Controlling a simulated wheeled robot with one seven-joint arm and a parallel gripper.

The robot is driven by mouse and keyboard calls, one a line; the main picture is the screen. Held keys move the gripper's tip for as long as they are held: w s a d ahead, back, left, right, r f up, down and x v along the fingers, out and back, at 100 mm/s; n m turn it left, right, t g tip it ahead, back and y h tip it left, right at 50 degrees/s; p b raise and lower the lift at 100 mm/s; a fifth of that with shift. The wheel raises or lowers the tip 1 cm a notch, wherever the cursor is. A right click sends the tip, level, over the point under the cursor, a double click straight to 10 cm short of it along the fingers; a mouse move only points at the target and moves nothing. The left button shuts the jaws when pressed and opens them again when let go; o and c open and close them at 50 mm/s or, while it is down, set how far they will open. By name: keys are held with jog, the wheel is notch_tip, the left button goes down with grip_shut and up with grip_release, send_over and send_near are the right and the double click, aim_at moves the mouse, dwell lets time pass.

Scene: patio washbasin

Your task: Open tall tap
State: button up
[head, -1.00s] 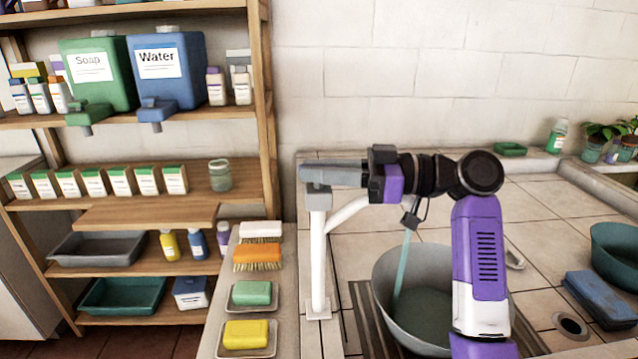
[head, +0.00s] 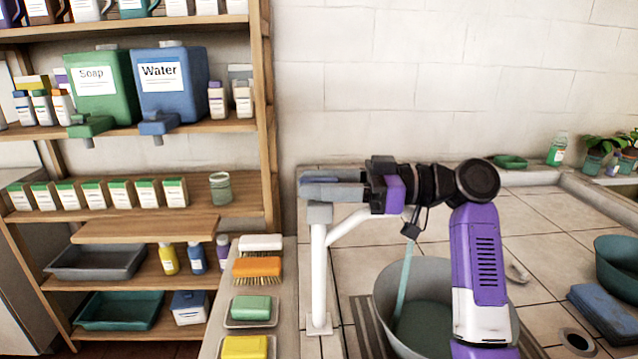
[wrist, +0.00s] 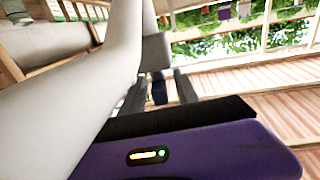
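The tall tap (head: 318,262) is a white upright post with a grey block head (head: 319,213) and a white side spout (head: 362,222). A pale teal streak (head: 404,282) runs down below the spout into a grey basin (head: 388,290); I cannot tell for sure that it is water. My gripper (head: 322,186) lies level at the top of the tap, just above the grey head. In the wrist view my gripper (wrist: 160,88) has its fingers apart, with a small dark blue piece (wrist: 159,92) between them, seemingly the tap's handle. Contact with it cannot be made out.
A ledge left of the tap holds brushes (head: 258,267) and soaps on dishes (head: 250,308). A wooden shelf (head: 268,120) with soap and water dispensers stands at the left. A teal bowl (head: 615,262) and blue sponge (head: 600,308) lie at the right. The tiled wall is behind.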

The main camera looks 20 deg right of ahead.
jog(key=shift+b+v, duration=0.4)
jog(key=shift+v, duration=3.5)
